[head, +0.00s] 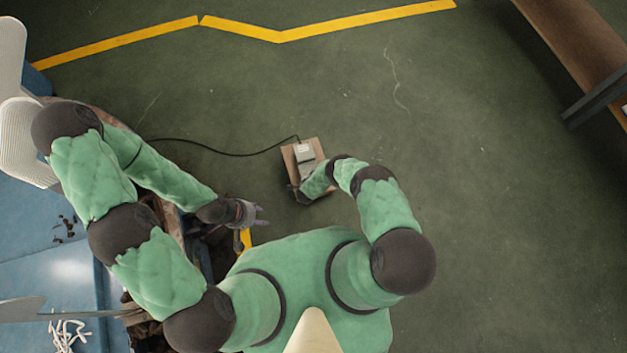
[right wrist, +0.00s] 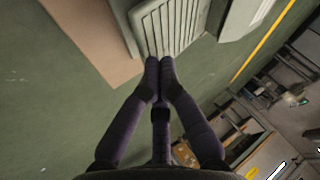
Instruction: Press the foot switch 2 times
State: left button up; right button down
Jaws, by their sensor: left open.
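The foot switch (head: 304,153) is a light grey box on a tan board (head: 288,158) on the green floor. In the right wrist view its ribbed grey pedal (right wrist: 172,22) fills the top middle, with a paler housing (right wrist: 241,17) to the right. My right gripper (right wrist: 161,66) has its two dark fingertips together, with nothing between them. They overlap the pedal's near edge in that view; I cannot tell whether they touch it. In the head view the right hand (head: 301,194) is low at the board's near edge. My left gripper (head: 262,215) is open and empty, left of the right hand.
A black cable (head: 225,153) runs left from the foot switch. Blue surfaces (head: 40,240) with white strands and small dark bits lie at the left. A brown bench-like thing (head: 575,40) is at the upper right. Open floor lies right of the switch.

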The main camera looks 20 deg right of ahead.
jog(key=shift+r, duration=0.5)
jog(key=shift+r, duration=0.1)
jog(key=shift+w+r+p, duration=0.25)
jog(key=shift+r+p, duration=0.65)
jog(key=shift+r, duration=0.3)
jog(key=shift+w+r+p, duration=0.25)
jog(key=shift+r+p, duration=0.6)
jog(key=shift+r, duration=0.35)
jog(key=shift+s, duration=0.1)
